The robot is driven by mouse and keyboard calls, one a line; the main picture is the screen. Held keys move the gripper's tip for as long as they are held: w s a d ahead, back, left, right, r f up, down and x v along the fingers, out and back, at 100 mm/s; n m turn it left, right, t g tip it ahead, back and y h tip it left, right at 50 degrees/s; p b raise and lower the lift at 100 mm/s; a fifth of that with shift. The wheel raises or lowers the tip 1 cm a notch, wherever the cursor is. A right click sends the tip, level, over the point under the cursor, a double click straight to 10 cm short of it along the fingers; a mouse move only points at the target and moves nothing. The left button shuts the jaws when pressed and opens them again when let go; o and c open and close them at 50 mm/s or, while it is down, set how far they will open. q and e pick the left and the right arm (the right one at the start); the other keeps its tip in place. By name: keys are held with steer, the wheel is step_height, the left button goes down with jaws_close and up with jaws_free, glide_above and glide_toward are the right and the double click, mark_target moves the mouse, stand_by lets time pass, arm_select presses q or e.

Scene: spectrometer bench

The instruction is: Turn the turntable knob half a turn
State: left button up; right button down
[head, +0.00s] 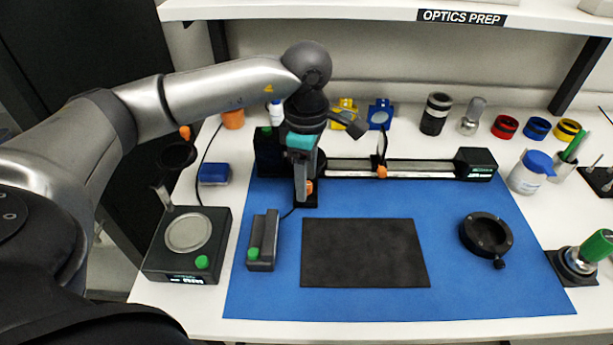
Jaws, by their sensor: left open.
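My left gripper (304,188) hangs pointing down over the left end of the optical rail (345,173), above the back of the blue mat. It is open, and I see nothing held in it. A small orange part (309,186) shows beside its fingers; I cannot tell whether they touch. No part is labelled as the turntable knob. A black round ring mount (472,238) with a small dark knob (499,264) lies on the mat at right. A box with a round silver plate (188,232) and a green knob (202,262) stands at left. My right gripper is out of view.
A black pad (365,252) lies on the blue mat (450,295). A grey box with a green button (263,240) stands left of it. An orange slider (381,172) sits on the rail. Jars and coloured rings (505,127) line the back; a green-handled tool (595,247) stands at right.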

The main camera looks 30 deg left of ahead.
arm_select(q)
step_height(320, 180, up, 15)
steer(key=p, duration=0.2)
stand_by(0.6)
